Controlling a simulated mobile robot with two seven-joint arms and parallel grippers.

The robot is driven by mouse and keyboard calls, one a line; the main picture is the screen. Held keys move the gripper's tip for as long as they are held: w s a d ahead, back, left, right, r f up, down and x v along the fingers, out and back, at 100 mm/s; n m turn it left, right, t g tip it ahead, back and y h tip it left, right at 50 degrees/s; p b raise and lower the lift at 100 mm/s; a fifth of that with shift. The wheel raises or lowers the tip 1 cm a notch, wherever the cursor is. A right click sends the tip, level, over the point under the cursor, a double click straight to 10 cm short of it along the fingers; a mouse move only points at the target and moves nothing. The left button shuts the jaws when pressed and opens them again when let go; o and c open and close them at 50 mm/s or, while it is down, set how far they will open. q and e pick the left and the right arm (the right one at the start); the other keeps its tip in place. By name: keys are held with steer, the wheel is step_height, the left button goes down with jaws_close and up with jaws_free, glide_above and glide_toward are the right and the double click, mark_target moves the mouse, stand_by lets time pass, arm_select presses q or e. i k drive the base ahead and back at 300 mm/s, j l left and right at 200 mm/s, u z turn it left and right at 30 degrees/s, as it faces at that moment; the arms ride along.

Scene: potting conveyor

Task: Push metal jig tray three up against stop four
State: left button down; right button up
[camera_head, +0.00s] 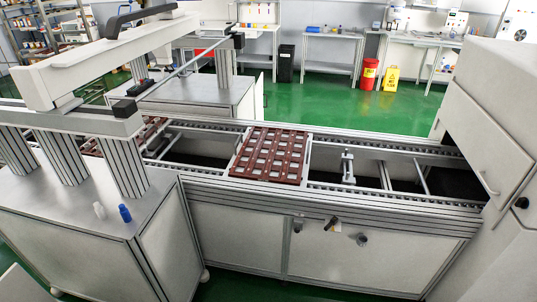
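A tray (233,165) with a light metal edge and a reddish-brown grid of square openings lies flat across the conveyor rails near the middle. A second reddish-brown tray (152,128) lies further left, partly hidden under the gantry. An upright metal stop (348,168) stands between the rails to the right of the middle tray, with a gap between them. No numbers are readable, so I cannot tell which tray is three or which stop is four. Neither of my grippers is in view.
The conveyor (400,199) runs left to right with open gaps between its rails. A white gantry (110,58) stands over its left part. A large white machine (495,110) closes the right end.

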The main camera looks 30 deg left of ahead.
mark_target(273, 156)
steer(key=i, duration=2)
steer(key=l+z, duration=0.05)
